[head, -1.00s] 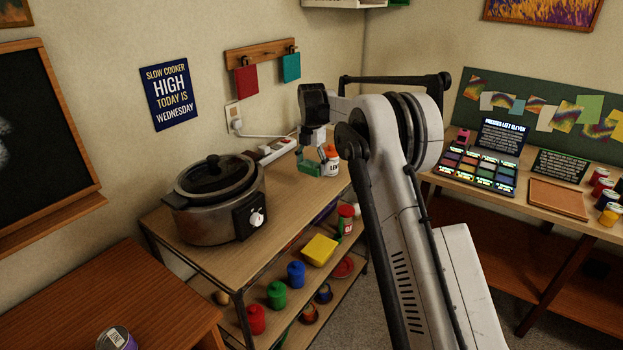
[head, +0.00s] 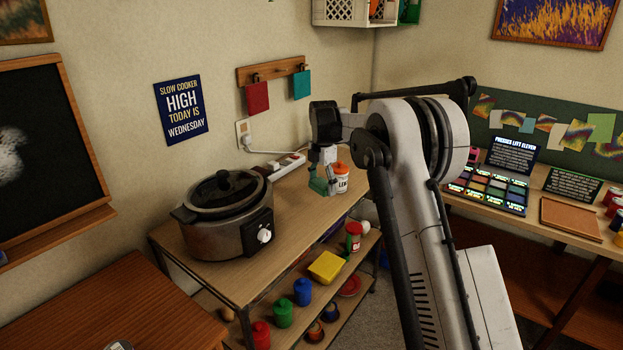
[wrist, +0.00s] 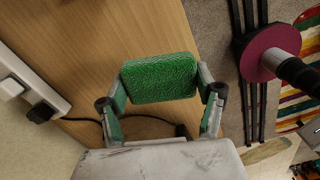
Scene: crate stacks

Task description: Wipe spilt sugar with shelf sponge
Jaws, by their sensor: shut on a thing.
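My gripper (head: 321,187) is shut on a green textured sponge (wrist: 160,78), over the back right part of the wooden table top (head: 225,275). In the wrist view the sponge spans the space between my two fingers (wrist: 160,100). In the head view only small green parts show around the fingers. Whether the sponge touches the table top I cannot tell. No spilt sugar can be made out on the visible wood.
A white jar with an orange lid (head: 341,182) stands just right of my gripper. A power strip (head: 287,166) lies behind along the wall. A slow cooker (head: 215,235) stands at the left. A yellow block (head: 327,267) and several coloured jars fill the shelf below.

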